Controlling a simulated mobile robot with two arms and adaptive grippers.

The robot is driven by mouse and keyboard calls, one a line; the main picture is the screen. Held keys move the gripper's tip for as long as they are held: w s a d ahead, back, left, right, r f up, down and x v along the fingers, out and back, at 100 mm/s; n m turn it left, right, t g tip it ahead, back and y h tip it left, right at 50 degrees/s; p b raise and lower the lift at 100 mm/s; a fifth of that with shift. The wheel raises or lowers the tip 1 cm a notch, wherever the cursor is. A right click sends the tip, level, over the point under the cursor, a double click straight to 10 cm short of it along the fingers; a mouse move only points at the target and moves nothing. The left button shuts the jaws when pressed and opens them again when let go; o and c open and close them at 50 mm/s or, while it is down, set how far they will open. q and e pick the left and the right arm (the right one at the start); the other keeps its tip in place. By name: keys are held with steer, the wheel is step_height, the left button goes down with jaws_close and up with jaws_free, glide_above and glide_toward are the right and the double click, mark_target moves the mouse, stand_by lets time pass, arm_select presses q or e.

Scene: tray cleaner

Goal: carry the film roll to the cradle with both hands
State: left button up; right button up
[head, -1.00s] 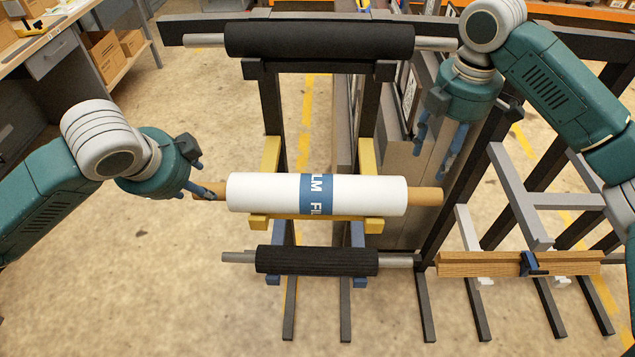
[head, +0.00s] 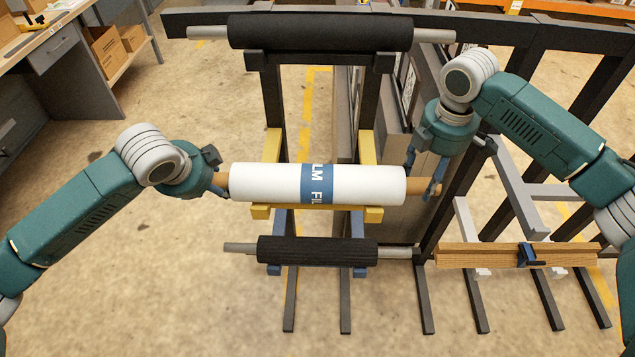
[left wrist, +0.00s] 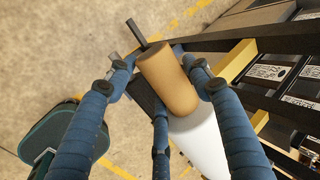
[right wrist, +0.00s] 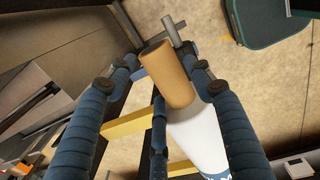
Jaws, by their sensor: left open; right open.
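The film roll (head: 260,184) is white with a blue lettered band and brown core ends. It lies level on yellow supports (head: 373,214) of a dark stand in the head view. My left gripper (head: 222,190) is open at the left core end; its fingers stand either side of that core (left wrist: 168,80) in the left wrist view. My right gripper (head: 427,188) is open at the right core end, with fingers either side of that core (right wrist: 168,77) in the right wrist view. Which support is the cradle, I cannot tell.
A black roller (head: 320,31) lies on the upper dark supports. A wooden beam (head: 465,255) with a blue clamp (head: 528,255) is at right. Open floor lies at front left.

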arm_select(q)
steer(key=shift+w+f, duration=0.2)
steer(key=shift+f, duration=0.15)
arm_select(e)
steer(key=shift+w+f, duration=0.15)
steer(key=shift+f, duration=0.2)
arm_select(q)
steer(key=shift+s+r, duration=0.1)
steer(key=shift+c, duration=0.5)
arm_select(e)
steer(key=shift+c, duration=0.6)
arm_select(q)
jaws_close()
arm_select(e)
jaws_close()
arm_select(q)
steer(key=shift+w+r, duration=0.2)
steer(key=shift+r, duration=0.05)
arm_select(e)
steer(key=shift+r, duration=0.3)
